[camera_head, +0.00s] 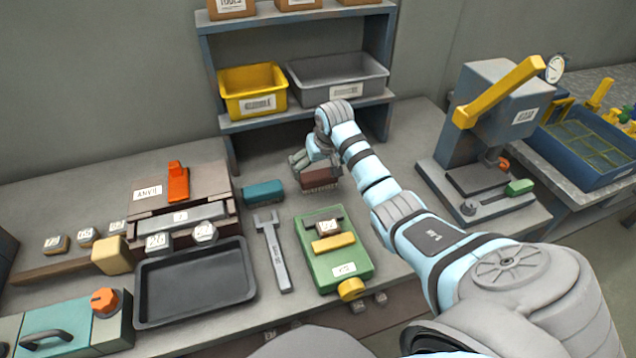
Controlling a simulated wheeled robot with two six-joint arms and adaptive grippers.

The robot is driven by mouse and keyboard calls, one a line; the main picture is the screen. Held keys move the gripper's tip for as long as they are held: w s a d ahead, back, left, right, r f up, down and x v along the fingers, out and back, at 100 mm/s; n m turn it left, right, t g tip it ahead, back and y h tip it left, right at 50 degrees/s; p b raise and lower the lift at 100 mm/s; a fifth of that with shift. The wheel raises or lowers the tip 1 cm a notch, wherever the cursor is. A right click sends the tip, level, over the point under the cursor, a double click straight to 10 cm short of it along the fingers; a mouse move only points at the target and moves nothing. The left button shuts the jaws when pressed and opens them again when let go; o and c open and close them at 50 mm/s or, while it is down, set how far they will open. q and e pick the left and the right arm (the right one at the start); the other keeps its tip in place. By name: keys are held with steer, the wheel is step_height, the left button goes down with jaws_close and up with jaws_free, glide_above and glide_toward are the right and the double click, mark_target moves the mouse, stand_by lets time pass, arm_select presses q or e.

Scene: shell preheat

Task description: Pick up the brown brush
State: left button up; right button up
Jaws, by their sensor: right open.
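The brown brush (319,182) lies on the grey bench in front of the shelf, with its bristles showing along its lower edge. My right gripper (303,162) is just above and behind the brush's left part, with its fingers open. I cannot tell whether the fingers touch the brush. My right arm reaches in from the lower right and hides the bench beside the brush. My left gripper is out of view.
A teal brush (263,192) lies left of the brown one. A green fixture (333,262) and a grey wrench (271,252) lie in front. A black tray (195,284) is at front left. The shelf (215,80) stands behind; a press (487,140) stands right.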

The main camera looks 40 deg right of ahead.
mark_target(318, 174)
steer(key=x, duration=0.2)
steer(key=b+x, duration=0.1)
steer(key=x, duration=0.1)
steer(key=b+x, duration=0.1)
steer(key=x, duration=0.2)
steer(key=shift+s+d+f, duration=0.1)
steer(key=shift+s, duration=0.2)
steer(key=shift+c, duration=0.6)
steer(key=c, duration=0.8)
steer(key=shift+c, duration=0.2)
steer(key=shift+r, duration=0.25)
steer(key=shift+r, duration=0.35)
step_height(318, 174, up, 19)
steer(key=p, duration=0.3)
